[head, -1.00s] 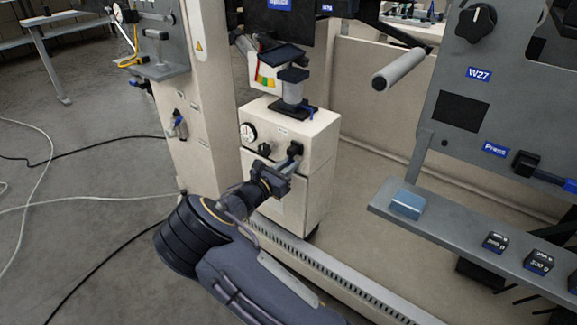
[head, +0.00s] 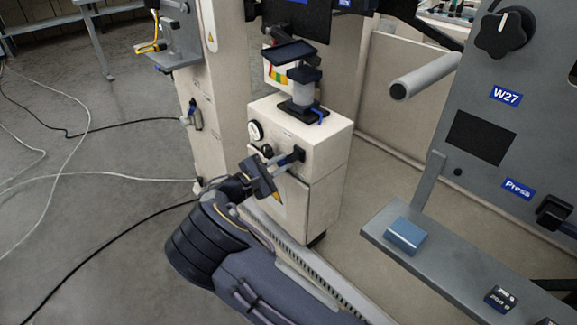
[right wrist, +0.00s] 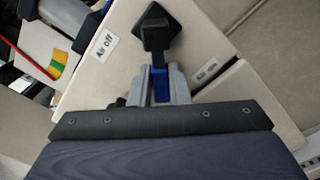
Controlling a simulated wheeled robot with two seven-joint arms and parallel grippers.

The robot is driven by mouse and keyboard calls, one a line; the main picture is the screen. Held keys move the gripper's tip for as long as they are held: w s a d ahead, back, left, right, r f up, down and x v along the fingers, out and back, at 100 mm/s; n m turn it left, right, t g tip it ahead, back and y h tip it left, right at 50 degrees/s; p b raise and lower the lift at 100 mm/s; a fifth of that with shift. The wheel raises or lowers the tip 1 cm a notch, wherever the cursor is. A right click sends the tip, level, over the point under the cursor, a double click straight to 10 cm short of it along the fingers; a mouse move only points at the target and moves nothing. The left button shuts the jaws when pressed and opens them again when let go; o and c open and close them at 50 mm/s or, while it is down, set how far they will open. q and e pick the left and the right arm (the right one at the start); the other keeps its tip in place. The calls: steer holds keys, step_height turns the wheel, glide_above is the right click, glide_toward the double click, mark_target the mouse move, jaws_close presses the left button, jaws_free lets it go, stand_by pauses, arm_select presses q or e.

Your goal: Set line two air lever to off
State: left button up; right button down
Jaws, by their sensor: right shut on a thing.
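The air lever has a black hub (head: 298,154) on the front of a white cabinet (head: 318,178) and a blue handle. In the head view the handle points left and slightly down from the hub. My right gripper (head: 274,163) is at this handle. In the right wrist view its two fingers are shut around the blue handle (right wrist: 160,86), below the black hub (right wrist: 156,32). An "Air off" label (right wrist: 104,45) is up and left of the handle; a fainter label (right wrist: 207,70), which seems to read "Air on", is to its right. My left gripper is not in view.
A round gauge (head: 255,131) and a dark knob are left of the lever. A grey shelf (head: 440,262) with a blue box (head: 406,236) stands at right. Cables cross the floor at left.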

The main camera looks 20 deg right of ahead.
steer(key=m, duration=0.2)
steer(key=r+m+b, duration=0.1)
steer(key=w+m, duration=0.1)
steer(key=m, duration=0.1)
steer(key=shift+a+r+m+b, duration=0.2)
steer(key=shift+a+m+b, duration=0.1)
steer(key=shift+b, duration=0.1)
steer(key=shift+r+m+b, duration=0.35)
steer(key=shift+m+b, duration=0.05)
steer(key=shift+m, duration=0.45)
steer(key=shift+r+m+b, duration=0.3)
steer(key=shift+m+b, duration=0.05)
steer(key=shift+m, duration=0.5)
steer(key=c, duration=1.4)
jaws_free()
steer(key=shift+r, duration=0.1)
steer(key=shift+o, duration=0.2)
steer(key=p+v, duration=0.2)
steer(key=v, duration=0.5)
steer(key=shift+a, duration=0.35)
steer(key=shift+s, duration=0.1)
